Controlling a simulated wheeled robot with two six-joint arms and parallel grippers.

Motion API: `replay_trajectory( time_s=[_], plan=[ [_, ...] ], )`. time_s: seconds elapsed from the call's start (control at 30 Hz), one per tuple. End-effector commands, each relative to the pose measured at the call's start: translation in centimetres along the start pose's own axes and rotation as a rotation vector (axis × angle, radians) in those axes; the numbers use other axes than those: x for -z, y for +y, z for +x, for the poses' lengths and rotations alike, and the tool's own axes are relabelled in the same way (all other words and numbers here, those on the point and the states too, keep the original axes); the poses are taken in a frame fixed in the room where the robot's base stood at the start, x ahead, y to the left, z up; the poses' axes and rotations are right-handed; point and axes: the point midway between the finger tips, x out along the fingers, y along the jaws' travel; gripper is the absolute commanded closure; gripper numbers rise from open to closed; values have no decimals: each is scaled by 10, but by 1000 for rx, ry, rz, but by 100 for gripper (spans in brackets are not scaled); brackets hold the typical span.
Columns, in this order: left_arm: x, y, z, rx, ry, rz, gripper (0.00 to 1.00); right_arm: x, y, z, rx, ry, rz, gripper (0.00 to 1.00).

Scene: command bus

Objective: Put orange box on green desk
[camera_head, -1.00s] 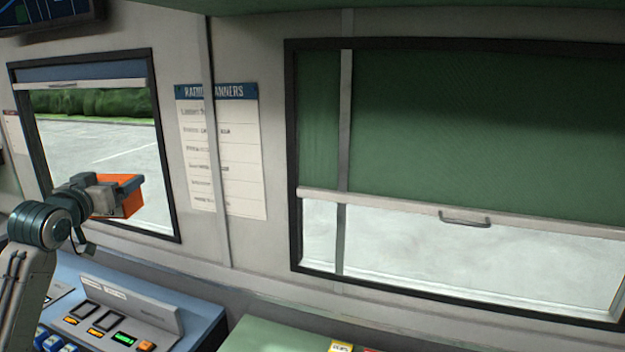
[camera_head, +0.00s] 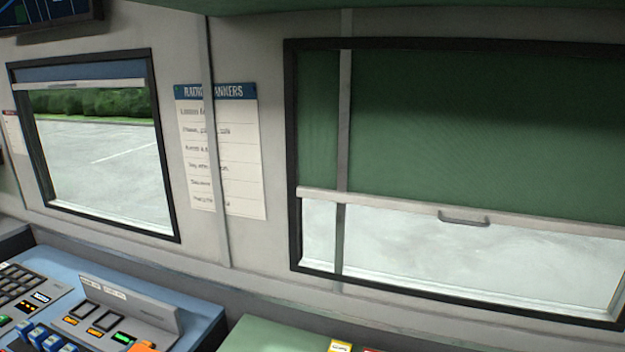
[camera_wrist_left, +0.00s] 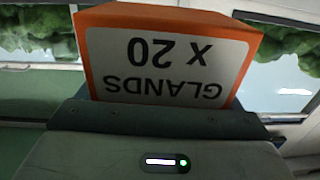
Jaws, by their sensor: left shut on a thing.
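The orange box (camera_wrist_left: 165,15) has a white label reading "GLANDS x 20" upside down in the left wrist view. My left gripper (camera_wrist_left: 155,118) is shut on it; the gripper's grey body fills the bottom of that view and hides the box's lower part. In the head view neither my left gripper nor the held box can be made out. The green desk (camera_head: 265,338) shows only its far part at the bottom middle of the head view. My right gripper is not in view.
A blue console (camera_head: 185,298) with buttons stands left of the green desk. Small yellow (camera_head: 340,346) and red items lie at the desk's visible bottom edge. Behind are a wall with two windows and a paper list (camera_head: 240,150). The desk's visible left part is bare.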

Motion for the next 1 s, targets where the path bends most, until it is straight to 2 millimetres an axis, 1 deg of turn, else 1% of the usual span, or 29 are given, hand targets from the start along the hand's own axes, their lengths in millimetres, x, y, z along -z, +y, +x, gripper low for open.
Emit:
replay_trajectory(
  time_s=[0.03,0.1,0.3,0.4,0.67,1.0],
  plan=[
    [-8,8,-11,-14,-4,-4,40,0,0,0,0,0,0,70],
    [-15,18,-24,-29,-4,-4,40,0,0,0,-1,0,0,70],
    [-27,39,-52,-65,-3,-4,40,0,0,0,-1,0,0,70],
    [-30,47,-61,-74,1,-3,40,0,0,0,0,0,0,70],
    [-34,60,-57,-3,3,-6,40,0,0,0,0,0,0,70],
    [-39,92,-50,129,4,-11,40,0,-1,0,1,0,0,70]
  ],
)
